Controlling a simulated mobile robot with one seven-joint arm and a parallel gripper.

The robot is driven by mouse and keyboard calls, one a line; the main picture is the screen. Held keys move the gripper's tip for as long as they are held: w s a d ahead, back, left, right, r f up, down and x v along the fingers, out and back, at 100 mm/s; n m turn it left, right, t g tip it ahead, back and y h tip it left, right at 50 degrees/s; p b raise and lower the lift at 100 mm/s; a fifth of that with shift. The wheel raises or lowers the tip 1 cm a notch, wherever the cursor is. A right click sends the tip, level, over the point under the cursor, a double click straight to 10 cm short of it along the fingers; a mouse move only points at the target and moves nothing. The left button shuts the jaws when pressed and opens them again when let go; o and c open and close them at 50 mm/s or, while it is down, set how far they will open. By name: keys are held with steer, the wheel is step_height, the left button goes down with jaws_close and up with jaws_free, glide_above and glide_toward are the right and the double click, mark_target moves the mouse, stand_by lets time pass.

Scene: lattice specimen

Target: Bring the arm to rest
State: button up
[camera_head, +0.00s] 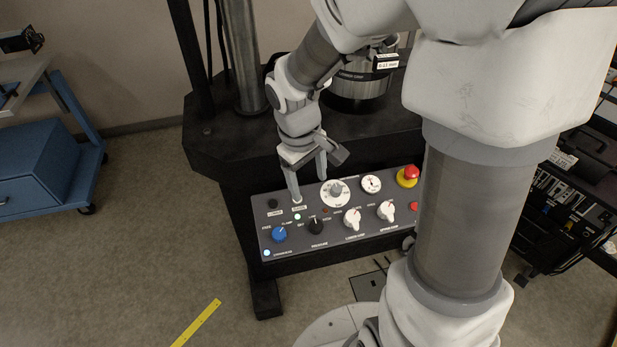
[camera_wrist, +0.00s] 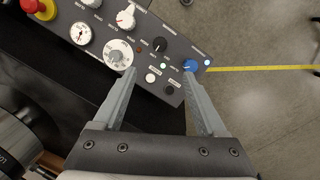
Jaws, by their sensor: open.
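My gripper (camera_head: 309,181) is open and empty, pointing down over the control panel (camera_head: 285,248) of a dark testing machine. In the wrist view my gripper (camera_wrist: 172,88) has its two fingers spread wide, with panel buttons and knobs between and beyond them. One fingertip shows close to the upper left of the panel in the head view; I cannot tell whether it touches. My arm comes in from the upper right and bends down over the machine.
The panel carries a blue knob (camera_head: 279,234), white knobs, dials and a red emergency button (camera_head: 410,173). The machine's dark table (camera_head: 225,140) and steel column (camera_head: 243,60) stand behind. A blue cart (camera_head: 40,165) is at left. Yellow tape (camera_head: 196,322) marks open floor.

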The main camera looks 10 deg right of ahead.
stand_by(0.6)
steer(key=s+d+r+m+t+y, duration=0.1)
steer(key=s+r+m+t, duration=0.4)
steer(key=s+r, duration=0.8)
step_height(320, 180, up, 4)
steer(key=shift+d+f+m, duration=0.25)
steer(key=shift+d+m, duration=0.05)
steer(key=shift+d, duration=0.35)
stand_by(1.4)
